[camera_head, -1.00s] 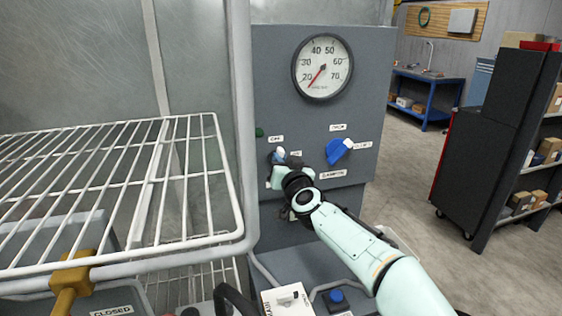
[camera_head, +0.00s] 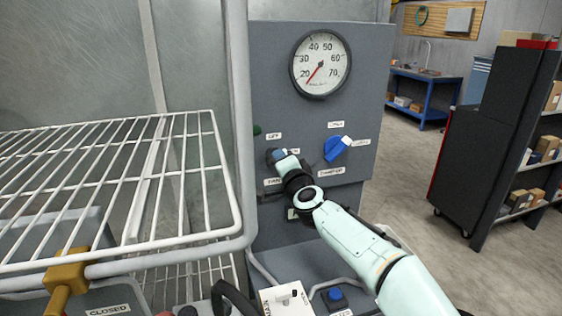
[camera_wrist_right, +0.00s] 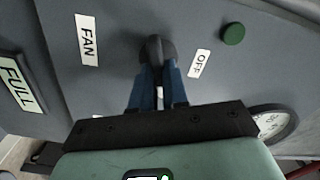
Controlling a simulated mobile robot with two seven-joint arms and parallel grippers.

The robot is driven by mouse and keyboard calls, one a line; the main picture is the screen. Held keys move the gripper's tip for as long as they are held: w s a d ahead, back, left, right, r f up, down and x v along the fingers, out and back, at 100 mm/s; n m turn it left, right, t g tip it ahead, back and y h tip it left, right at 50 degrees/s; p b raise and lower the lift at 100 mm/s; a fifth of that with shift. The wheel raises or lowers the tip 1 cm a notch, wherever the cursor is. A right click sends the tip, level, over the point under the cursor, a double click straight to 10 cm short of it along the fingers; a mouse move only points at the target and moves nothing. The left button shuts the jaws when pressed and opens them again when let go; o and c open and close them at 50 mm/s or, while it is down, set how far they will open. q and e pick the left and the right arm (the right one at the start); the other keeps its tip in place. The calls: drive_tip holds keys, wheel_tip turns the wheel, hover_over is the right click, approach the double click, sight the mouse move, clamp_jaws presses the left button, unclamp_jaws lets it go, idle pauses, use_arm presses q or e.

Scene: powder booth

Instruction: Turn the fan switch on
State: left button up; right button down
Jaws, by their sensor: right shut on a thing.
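The fan switch is a dark knob (camera_wrist_right: 155,48) on the grey control panel (camera_head: 310,110), between the FAN label (camera_wrist_right: 87,40) and the OFF label (camera_wrist_right: 199,64) in the right wrist view. My right gripper (camera_wrist_right: 158,72) has its blue fingers shut on this knob. In the head view, the right gripper (camera_head: 276,156) is up against the panel, left of the blue selector knob, and covers most of the switch. The ON label is largely hidden there. My left gripper is not in view.
The blue selector knob (camera_head: 336,148) sits right of my gripper, below the round gauge (camera_head: 320,64). A green indicator (camera_wrist_right: 234,34) is beside the OFF label. A white wire rack (camera_head: 110,190) fills the left. A black shelf unit (camera_head: 490,140) stands right, beyond open floor.

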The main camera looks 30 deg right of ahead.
use_arm(q)
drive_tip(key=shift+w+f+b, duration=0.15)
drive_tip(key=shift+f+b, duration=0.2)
drive_tip(key=shift+b, duration=0.05)
use_arm(e)
drive_tip(key=shift+d+m, duration=0.1)
drive_tip(key=shift+m, duration=2.1)
drive_tip(key=c, duration=1.4)
unclamp_jaws()
drive_tip(key=shift+o, duration=1.3)
drive_tip(key=shift+f, duration=0.1)
use_arm(q)
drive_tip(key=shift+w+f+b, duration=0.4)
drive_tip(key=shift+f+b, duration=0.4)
drive_tip(key=shift+b, duration=0.15)
use_arm(e)
drive_tip(key=v, duration=1.3)
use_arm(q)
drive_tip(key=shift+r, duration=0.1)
use_arm(e)
drive_tip(key=shift+s, duration=0.15)
